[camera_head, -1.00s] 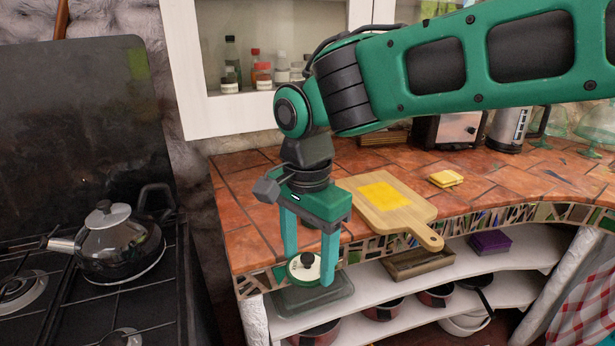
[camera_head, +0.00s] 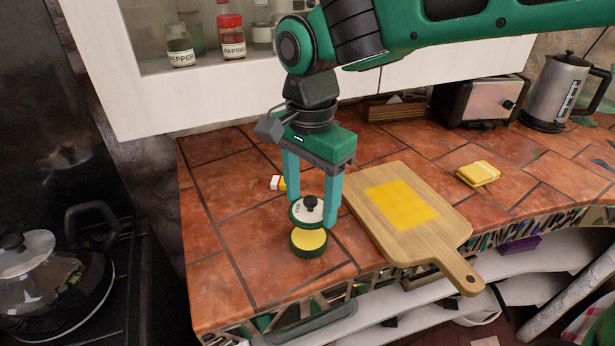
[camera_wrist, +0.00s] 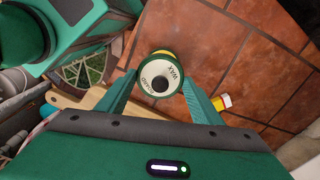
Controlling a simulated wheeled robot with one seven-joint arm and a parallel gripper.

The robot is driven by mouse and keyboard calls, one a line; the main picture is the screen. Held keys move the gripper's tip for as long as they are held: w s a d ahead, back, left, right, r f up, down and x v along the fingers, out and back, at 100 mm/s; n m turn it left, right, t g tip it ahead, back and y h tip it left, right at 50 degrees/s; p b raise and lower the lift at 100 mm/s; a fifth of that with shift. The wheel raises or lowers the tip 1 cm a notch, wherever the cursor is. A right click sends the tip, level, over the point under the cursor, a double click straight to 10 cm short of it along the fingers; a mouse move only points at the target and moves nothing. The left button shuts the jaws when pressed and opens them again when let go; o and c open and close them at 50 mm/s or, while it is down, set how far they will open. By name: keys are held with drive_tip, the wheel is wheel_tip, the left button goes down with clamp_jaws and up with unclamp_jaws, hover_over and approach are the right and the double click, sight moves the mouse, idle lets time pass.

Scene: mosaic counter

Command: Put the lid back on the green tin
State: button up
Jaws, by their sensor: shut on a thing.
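The lid (camera_head: 300,213) is a cream disc with a green rim and a black knob. My gripper (camera_head: 313,214) points down and is shut on it, one finger on either side. In the wrist view the lid (camera_wrist: 150,72) sits between the fingers, with lettering on its face. The green tin (camera_head: 309,243) stands on the tiled counter, with a yellow top face. The lid is held over the tin's far side, off-centre, leaving most of the yellow showing. In the wrist view only a sliver of yellow shows past the lid. I cannot tell how large the gap between them is.
A wooden board (camera_head: 440,238) with a yellow patch lies just right of the tin. A small red, white and yellow item (camera_head: 278,183) lies behind my left finger. The counter (camera_head: 225,260) left of the tin is clear.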

sight(309, 211)
drive_tip(key=shift+w+a, duration=0.1)
drive_tip(key=shift+w, duration=0.2)
drive_tip(key=shift+f, duration=0.15)
drive_tip(key=shift+s+f, duration=0.1)
drive_tip(key=shift+f, duration=2.95)
drive_tip(key=shift+f, duration=0.1)
idle(0.4)
drive_tip(key=o, duration=1.6)
drive_tip(key=shift+c, duration=0.2)
